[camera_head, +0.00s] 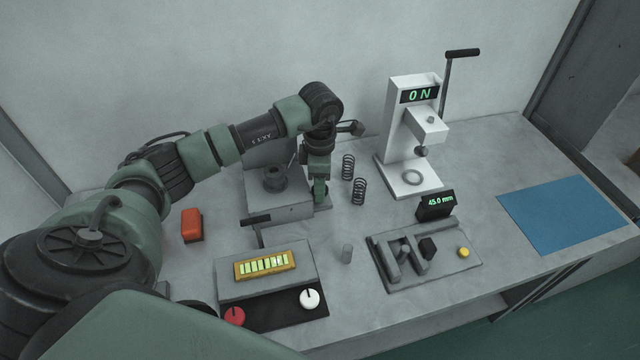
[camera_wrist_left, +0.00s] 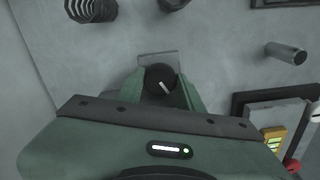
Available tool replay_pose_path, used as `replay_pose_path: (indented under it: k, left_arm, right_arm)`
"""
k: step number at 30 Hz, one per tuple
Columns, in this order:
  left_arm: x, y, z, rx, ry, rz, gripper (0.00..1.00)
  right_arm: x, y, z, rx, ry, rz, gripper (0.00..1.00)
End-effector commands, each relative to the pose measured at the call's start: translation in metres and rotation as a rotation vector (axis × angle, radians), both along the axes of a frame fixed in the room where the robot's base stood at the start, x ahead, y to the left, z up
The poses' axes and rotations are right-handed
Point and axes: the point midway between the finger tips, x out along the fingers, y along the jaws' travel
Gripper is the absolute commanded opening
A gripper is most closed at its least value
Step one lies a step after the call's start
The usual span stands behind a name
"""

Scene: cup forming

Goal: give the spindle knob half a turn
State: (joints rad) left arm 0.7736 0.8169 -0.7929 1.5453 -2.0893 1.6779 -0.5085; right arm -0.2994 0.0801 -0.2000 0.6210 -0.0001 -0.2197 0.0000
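The spindle knob (camera_wrist_left: 161,79) is round and black with a white line, seen in the left wrist view. It lies between the two green fingers of my left gripper (camera_wrist_left: 162,90), which flank it closely and look shut on it. A pale grey plate (camera_wrist_left: 158,58) shows just beyond it. In the head view my left gripper (camera_head: 320,191) points down at the right side of a grey machine block (camera_head: 292,213), and the knob is hidden there. The block carries a dark round part (camera_head: 274,178) on top. My right gripper is not in view.
Two dark springs (camera_head: 348,167) stand close to the right of my left gripper. A force press (camera_head: 410,130) reading 0 N stands behind them. A blue mat (camera_head: 565,214) is bare.

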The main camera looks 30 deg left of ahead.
Motion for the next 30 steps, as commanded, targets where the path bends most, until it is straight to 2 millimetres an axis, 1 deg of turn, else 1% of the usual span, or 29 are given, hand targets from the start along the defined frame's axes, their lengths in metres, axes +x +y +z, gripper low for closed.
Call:
replay_pose_path:
  k: [5, 11, 24, 30]
  left_arm:
    - [0.000, 0.000, 0.000, -0.001, -0.001, 0.011, 0.00]
    - [0.000, 0.000, 0.000, 0.000, -0.001, 0.082, 0.00]
    - [0.001, 0.000, 0.001, -0.002, -0.003, 0.380, 0.00]
    - [0.001, 0.000, 0.001, -0.002, -0.004, 0.481, 0.00]
  right_arm:
    - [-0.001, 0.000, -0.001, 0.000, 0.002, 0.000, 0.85]
    - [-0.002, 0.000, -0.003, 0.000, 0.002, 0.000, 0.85]
    - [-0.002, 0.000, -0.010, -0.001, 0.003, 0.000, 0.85]
    - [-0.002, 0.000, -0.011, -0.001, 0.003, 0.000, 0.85]
